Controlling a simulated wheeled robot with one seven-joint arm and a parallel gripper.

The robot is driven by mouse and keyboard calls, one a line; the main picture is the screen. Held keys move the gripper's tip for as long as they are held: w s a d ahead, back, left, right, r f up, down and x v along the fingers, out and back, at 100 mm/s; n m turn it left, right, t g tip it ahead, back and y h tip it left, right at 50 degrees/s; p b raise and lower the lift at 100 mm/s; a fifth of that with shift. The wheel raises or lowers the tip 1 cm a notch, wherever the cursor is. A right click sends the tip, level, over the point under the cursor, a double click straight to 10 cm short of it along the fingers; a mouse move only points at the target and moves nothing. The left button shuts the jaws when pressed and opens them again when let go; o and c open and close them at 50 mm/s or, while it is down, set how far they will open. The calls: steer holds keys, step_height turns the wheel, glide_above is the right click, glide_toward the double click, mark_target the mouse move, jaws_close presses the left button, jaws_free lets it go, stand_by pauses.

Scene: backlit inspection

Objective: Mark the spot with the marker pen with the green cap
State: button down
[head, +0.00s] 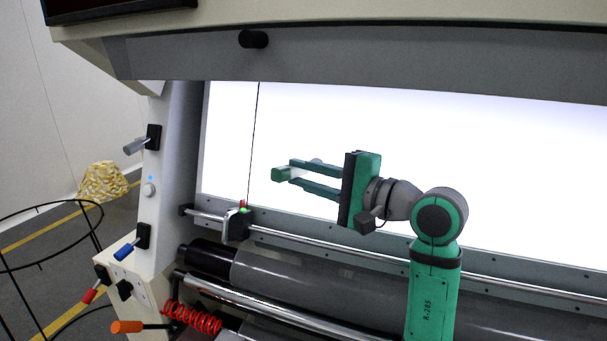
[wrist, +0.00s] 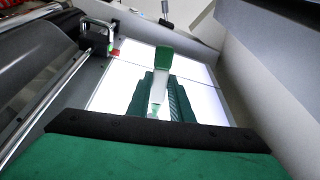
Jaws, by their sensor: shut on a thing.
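The marker pen (wrist: 158,88) has a white body and a green cap (head: 281,174). My gripper (head: 291,173) is shut on the pen's white body, and the cap sticks out beyond the fingertips. In the wrist view the green cap (wrist: 163,55) points away from my palm, over the bright panel. In the head view the pen is in front of the lit white panel (head: 430,130); I cannot tell whether it touches the panel. I cannot make out a marked spot on the panel.
A small carriage (head: 238,224) with red and green parts sits on a metal rail below the panel, left of my gripper. A thin dark line rises from it. Dark rollers (head: 300,278) lie below. A grey hood (head: 350,60) overhangs above.

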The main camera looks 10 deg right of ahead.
mark_target(280, 173)
steer(key=shift+w+d+f, duration=0.2)
steer(key=shift+w+d, duration=0.2)
steer(key=shift+w, duration=0.15)
stand_by(0.9)
steer(key=shift+s, duration=0.1)
steer(key=shift+s+a+r, duration=0.35)
steer(key=shift+s+a, duration=0.25)
steer(key=shift+s, duration=0.3)
steer(key=shift+s+a+r, duration=0.4)
steer(key=shift+s+a, duration=0.25)
steer(key=shift+s, duration=0.25)
steer(key=shift+s+a+r, duration=0.35)
steer(key=shift+s+a, duration=0.25)
steer(key=shift+s, duration=0.3)
